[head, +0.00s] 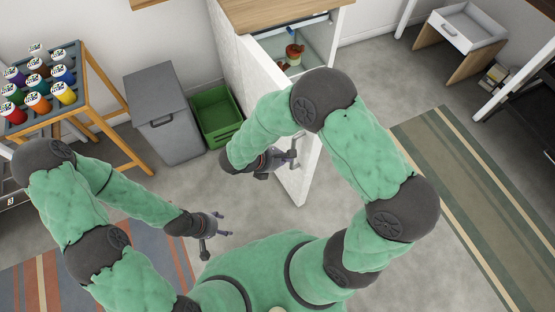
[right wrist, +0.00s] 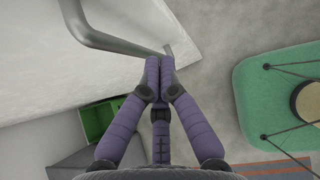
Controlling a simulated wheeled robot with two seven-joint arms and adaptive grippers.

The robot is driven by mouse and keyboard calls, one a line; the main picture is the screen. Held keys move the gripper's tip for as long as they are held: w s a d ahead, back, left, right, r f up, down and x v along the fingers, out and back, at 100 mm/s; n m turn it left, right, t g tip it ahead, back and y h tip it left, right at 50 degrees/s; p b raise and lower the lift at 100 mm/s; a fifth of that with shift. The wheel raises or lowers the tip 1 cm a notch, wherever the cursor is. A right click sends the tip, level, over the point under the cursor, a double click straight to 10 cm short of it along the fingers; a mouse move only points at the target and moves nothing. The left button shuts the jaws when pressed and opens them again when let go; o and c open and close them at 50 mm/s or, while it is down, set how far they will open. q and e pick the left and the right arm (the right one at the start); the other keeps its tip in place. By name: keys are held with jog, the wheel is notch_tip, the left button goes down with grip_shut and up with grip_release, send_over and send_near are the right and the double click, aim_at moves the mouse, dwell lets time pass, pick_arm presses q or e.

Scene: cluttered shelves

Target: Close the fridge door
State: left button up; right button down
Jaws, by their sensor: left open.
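The white fridge (head: 232,50) stands at the top centre of the head view under a wooden top. Its door (head: 309,165) is open and juts towards me; my right arm hides part of it. My right gripper (head: 287,158) is at the door's handle (head: 293,147). In the right wrist view, its purple fingers (right wrist: 160,70) are together at the end of the grey handle bar (right wrist: 112,38), beside the door panel (right wrist: 60,75). I cannot tell whether they touch the bar. My left gripper (head: 221,225) is open and empty above the floor, left of the door.
A grey bin (head: 165,115) and a green crate (head: 217,115) stand left of the fridge. A wooden rack (head: 85,95) of coloured bottles is at the far left. A red-brown item (head: 294,53) is inside the fridge. The floor right of the door is clear.

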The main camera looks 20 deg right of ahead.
aim_at(308, 153)
jog(key=d, duration=0.2)
jog(key=d+f+b, duration=0.1)
jog(key=d, duration=0.1)
jog(key=w+d+f+b, duration=0.1)
jog(key=d, duration=0.1)
dwell(0.4)
